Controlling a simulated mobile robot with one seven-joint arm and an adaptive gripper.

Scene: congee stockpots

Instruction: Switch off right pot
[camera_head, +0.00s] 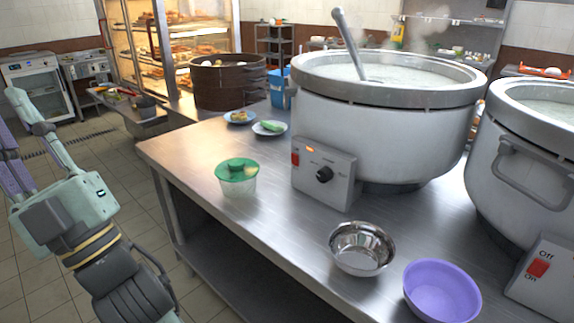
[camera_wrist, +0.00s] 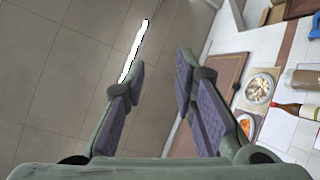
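The right pot (camera_head: 530,150) is a large steel pot of white congee, cut off by the right edge of the head view. Its control box (camera_head: 555,285) has a red switch (camera_head: 538,267) with "Off" above and "On" below. The switch's exact tilt is too small to tell. The left pot (camera_head: 385,130) has a box with a red switch (camera_head: 295,158), a lit orange light (camera_head: 310,149) and a black knob (camera_head: 324,175). My gripper (camera_head: 12,118) is at the far left, over the floor and far from both pots. In the wrist view my gripper (camera_wrist: 161,70) is open and empty.
A steel bowl (camera_head: 362,247) and a purple bowl (camera_head: 441,291) stand on the counter (camera_head: 290,230) in front of the pots. A green-lidded tub (camera_head: 237,178) stands near the counter's left edge. A ladle (camera_head: 350,45) leans in the left pot. Floor at left is clear.

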